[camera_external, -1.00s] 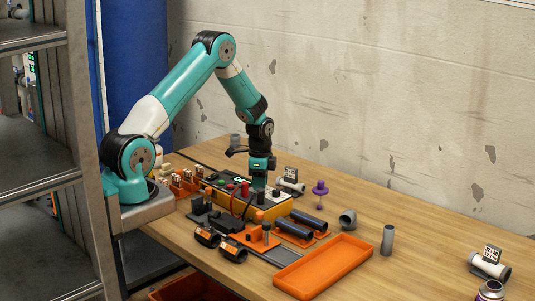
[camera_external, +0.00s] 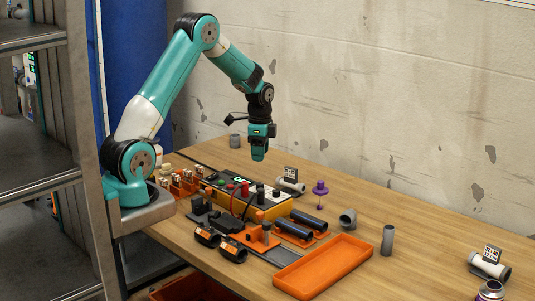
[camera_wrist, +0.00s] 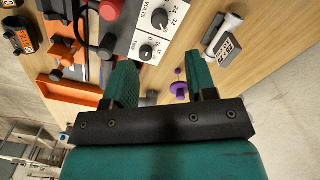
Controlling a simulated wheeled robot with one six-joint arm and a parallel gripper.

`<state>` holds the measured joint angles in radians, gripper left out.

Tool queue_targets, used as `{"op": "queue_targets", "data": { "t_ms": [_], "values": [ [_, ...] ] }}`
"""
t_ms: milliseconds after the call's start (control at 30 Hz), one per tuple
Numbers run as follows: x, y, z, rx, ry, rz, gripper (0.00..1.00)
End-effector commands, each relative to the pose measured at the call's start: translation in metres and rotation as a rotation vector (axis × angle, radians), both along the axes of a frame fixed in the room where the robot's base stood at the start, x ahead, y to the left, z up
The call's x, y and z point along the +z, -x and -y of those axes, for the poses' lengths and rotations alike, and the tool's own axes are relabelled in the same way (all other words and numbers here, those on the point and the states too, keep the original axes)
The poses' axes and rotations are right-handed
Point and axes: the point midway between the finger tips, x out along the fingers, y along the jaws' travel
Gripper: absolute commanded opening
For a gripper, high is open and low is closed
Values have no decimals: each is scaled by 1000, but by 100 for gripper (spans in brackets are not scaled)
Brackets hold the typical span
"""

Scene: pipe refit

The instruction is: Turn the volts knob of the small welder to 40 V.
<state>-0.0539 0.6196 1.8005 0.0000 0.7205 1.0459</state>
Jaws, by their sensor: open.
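The small welder (camera_external: 272,212) is a yellow-orange box with a dark and white top panel, on the bench below my gripper (camera_external: 258,158). In the wrist view its white panel shows the black volts knob (camera_wrist: 160,20), beside the printed word VOLTS and a scale with 24 and 32 legible. The knob's pointer is too small to read surely. A second black knob (camera_wrist: 146,51) sits nearer my fingers on the same panel. My gripper also shows in the wrist view (camera_wrist: 166,70), its two teal fingers apart with nothing between them. It hangs above the welder, clear of the knobs.
A purple plunger-like part (camera_external: 320,190) and a white pipe with a marker tag (camera_external: 290,184) stand right of the welder. Dark pipes on an orange holder (camera_external: 303,228) and an orange tray (camera_external: 322,267) lie in front. Open bench lies toward the wall.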

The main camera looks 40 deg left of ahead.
Motion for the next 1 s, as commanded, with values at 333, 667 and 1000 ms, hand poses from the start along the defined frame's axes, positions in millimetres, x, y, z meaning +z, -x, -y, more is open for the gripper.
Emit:
{"op": "queue_targets", "data": {
  "t_ms": [333, 667, 1000],
  "values": [
    [63, 0, 0, 0, 0, 1, 52],
    [72, 0, 0, 0, 0, 0, 52],
    [73, 2, -1, 11, -2, 1, 52]
  ]
}}
